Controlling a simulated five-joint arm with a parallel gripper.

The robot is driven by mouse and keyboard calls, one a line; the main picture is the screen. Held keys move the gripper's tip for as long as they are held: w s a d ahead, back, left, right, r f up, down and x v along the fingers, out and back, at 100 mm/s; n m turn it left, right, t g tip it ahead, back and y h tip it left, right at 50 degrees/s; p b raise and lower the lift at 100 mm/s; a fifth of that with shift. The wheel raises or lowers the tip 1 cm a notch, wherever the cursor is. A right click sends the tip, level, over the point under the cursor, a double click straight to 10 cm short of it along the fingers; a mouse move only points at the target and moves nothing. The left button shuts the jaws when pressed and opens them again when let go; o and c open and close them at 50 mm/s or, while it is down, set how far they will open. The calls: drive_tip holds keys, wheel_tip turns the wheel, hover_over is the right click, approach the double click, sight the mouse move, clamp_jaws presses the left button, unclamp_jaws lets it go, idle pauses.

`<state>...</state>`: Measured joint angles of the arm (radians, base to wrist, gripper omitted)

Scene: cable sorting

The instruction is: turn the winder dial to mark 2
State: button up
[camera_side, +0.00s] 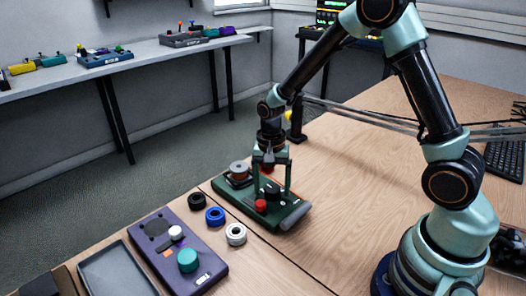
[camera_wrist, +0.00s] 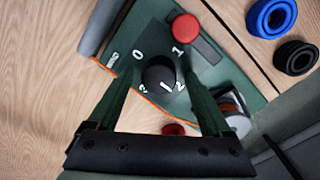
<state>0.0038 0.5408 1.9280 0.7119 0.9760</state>
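The winder is a dark green box (camera_side: 229,196) on the wooden table in the side view. Its black dial (camera_wrist: 158,76) sits among printed marks 0, 1, 2 and 3 in the wrist view. A short white line on the dial points to the lower right, close to mark 2 (camera_wrist: 179,87); I cannot tell if it lines up exactly. The dial also shows in the side view (camera_side: 271,190). My gripper (camera_side: 272,187) points down over the winder. Its two green fingers stand apart, one on each side of the dial, with gaps visible. It is open.
A red button (camera_side: 260,205) and a copper spool (camera_side: 239,170) sit on the winder beside the dial. Black, blue (camera_side: 215,216) and white rings lie to its left. A purple box (camera_side: 170,245) and a grey tray (camera_side: 117,272) stand further left.

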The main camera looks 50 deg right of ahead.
sight(271, 187)
drive_tip(key=shift+r, duration=0.1)
wheel_tip(271, 187, up, 12)
drive_tip(key=shift+w, duration=0.2)
idle(0.3)
drive_tip(key=s+r+n+t, duration=0.6)
drive_tip(key=s+r+n, duration=0.3)
drive_tip(key=s+n, duration=0.2)
idle(0.4)
